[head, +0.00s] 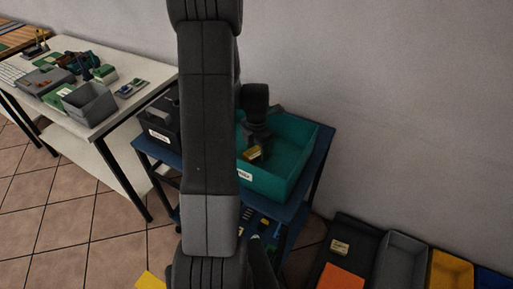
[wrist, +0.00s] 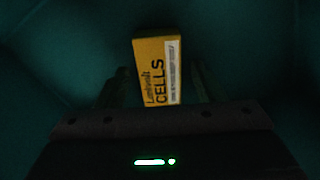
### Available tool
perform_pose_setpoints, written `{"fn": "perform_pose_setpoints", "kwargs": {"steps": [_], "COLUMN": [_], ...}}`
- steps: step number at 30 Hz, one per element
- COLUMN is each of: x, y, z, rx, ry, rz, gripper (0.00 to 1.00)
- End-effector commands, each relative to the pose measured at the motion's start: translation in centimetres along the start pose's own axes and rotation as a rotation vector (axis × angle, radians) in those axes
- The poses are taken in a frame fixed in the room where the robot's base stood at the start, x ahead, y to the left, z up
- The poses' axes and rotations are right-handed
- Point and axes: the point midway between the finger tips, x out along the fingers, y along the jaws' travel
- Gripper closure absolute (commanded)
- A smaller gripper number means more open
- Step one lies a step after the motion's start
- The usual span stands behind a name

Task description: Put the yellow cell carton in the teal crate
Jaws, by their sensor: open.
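The teal crate (head: 283,178) stands on a blue cart to the right of my arm in the head view. The yellow cell carton (head: 253,153) is inside the crate, just under my gripper (head: 258,139). In the wrist view the carton (wrist: 158,72), lettered "CELLS", lies in front of my gripper (wrist: 158,88), with one finger on each side of it. The fingers look apart from its sides. My gripper is open. My arm hides the left part of the crate in the head view.
A dark bin (head: 160,125) stands beside the crate on the cart (head: 150,150), partly behind my arm. A white table (head: 130,100) with several items is at the left. Grey (head: 401,262) and yellow (head: 450,272) bins are at the lower right.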

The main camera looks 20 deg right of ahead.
Motion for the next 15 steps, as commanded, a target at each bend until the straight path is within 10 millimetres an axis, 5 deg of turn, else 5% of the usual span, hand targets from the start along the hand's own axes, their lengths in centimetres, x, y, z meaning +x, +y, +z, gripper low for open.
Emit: {"fn": "perform_pose_setpoints", "kwargs": {"steps": [7,15], "x": [-1.9,-7.3], "y": [0.1,0.1], "z": [0.1,0.1], "rx": [0.000,0.000], "ry": [-0.003,-0.004], "rz": [0.003,0.005], "gripper": [0.38,0.38]}}
